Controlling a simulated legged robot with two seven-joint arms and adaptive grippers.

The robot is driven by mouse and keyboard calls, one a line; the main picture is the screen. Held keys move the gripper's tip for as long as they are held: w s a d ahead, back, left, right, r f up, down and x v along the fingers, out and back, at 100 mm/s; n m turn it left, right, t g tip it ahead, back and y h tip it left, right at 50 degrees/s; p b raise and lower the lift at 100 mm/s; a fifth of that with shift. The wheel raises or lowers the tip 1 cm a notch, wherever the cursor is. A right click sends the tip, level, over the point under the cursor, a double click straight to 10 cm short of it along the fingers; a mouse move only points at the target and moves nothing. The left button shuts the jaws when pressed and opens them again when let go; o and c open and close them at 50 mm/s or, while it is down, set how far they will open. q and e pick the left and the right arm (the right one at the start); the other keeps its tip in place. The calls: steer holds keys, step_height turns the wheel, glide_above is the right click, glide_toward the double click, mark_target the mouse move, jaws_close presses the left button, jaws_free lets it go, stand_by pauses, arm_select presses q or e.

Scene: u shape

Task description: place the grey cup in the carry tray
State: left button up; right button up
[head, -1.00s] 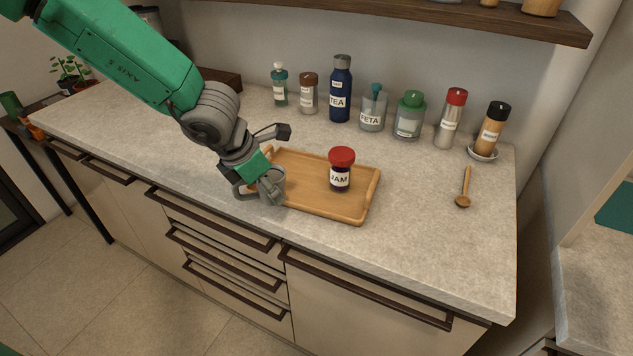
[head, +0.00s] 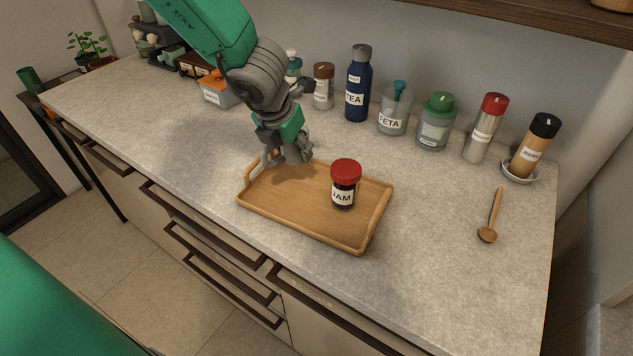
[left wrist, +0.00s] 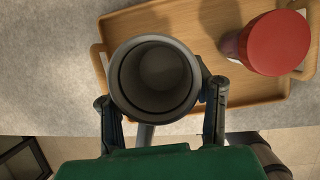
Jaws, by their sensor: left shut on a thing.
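The grey cup (left wrist: 152,80) is upright between the two fingers of my left gripper (left wrist: 160,96), its open mouth towards the left wrist camera. In the head view my left gripper (head: 284,148) is shut on the cup, which is partly hidden by the fingers. The cup appears at the back-left end of the wooden carry tray (head: 285,208), overlapping its edge in the picture. I cannot tell its height above the tray. A jam jar with a red lid (head: 345,183) stands on the right half of the tray. My right gripper is not in view.
Behind the tray stand a blue tea bottle (head: 358,85), a feta jar (head: 394,110), a green-lidded jar (head: 436,122) and other containers. A wooden spoon (head: 490,220) lies at the right. The tray's left and front middle are bare.

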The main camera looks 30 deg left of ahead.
mark_target(279, 162)
arm_select(q)
steer(key=f+b, duration=0.1)
steer(key=f, duration=0.1)
steer(key=a+f+b, duration=0.1)
steer(key=f, duration=0.2)
steer(key=a+f+b, duration=0.1)
steer(key=f, duration=0.2)
steer(key=shift+s+f, duration=0.15)
steer(key=shift+s, duration=0.1)
steer(key=shift+d+f, duration=0.2)
steer(key=shift+f, duration=0.1)
steer(key=shift+d+r, duration=0.15)
steer(key=shift+d, duration=0.4)
steer(key=o, duration=1.3)
steer(key=shift+a, duration=0.1)
steer(key=shift+a+f, duration=0.25)
steer(key=shift+a, duration=0.2)
steer(key=shift+d+r, duration=0.15)
steer(key=shift+r, duration=0.05)
steer(key=p+v, duration=0.3)
steer(key=v, duration=0.8)
steer(key=shift+s+r, duration=0.2)
steer(key=shift+r, duration=0.2)
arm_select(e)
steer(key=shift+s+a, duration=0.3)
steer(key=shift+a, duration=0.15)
arm_select(q)
steer(key=shift+d, duration=0.1)
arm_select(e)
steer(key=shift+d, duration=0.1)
